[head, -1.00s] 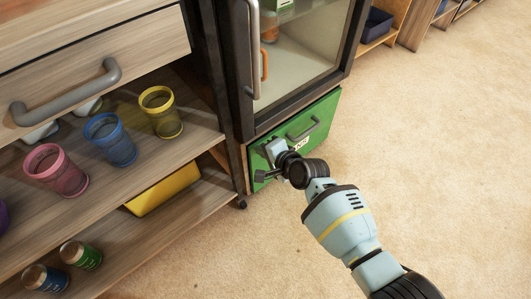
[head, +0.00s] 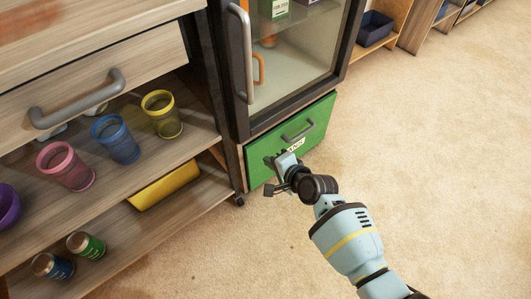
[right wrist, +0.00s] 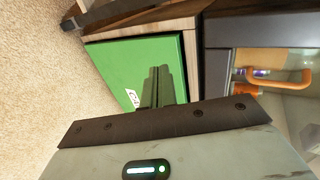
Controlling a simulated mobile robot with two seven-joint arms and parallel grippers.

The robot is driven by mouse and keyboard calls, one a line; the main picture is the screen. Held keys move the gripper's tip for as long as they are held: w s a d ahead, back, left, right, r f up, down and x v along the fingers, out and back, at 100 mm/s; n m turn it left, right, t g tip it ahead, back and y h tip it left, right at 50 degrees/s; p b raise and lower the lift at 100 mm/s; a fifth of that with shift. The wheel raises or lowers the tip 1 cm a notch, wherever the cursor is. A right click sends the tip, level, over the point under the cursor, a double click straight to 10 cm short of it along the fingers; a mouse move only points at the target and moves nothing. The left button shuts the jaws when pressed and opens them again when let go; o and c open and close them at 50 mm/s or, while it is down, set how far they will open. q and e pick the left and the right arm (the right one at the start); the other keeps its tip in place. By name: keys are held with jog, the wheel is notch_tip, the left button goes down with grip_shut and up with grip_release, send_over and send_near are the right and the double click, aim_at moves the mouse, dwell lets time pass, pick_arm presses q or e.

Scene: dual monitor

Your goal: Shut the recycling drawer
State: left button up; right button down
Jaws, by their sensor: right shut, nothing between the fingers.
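The recycling drawer has a green front (head: 315,125) with a grey bar handle (head: 298,131) and a white label (head: 297,146). It sits low in the cabinet, under the glass door. The front looks close to the cabinet frame; I cannot tell whether it is fully flush. My right gripper (head: 273,161) is shut and empty at the lower left part of the front, covering some of the label. In the right wrist view its fingers (right wrist: 157,80) point at the green front (right wrist: 120,62); contact is unclear. My left gripper is out of view.
A dark-framed glass door (head: 300,60) stands above the drawer. The shelf unit at left holds a pink cup (head: 65,167), a blue cup (head: 117,140), a yellow cup (head: 162,114), cans and a yellow bin (head: 163,187). Carpet (head: 440,140) at right is clear.

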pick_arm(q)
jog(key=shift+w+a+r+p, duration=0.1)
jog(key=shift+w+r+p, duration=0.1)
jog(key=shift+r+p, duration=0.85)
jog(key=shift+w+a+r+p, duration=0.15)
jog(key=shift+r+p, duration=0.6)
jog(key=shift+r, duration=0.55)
pick_arm(e)
jog(key=v, duration=0.7)
jog(key=shift+s+r, duration=0.2)
jog(key=shift+s, duration=0.15)
jog(key=shift+d, duration=0.15)
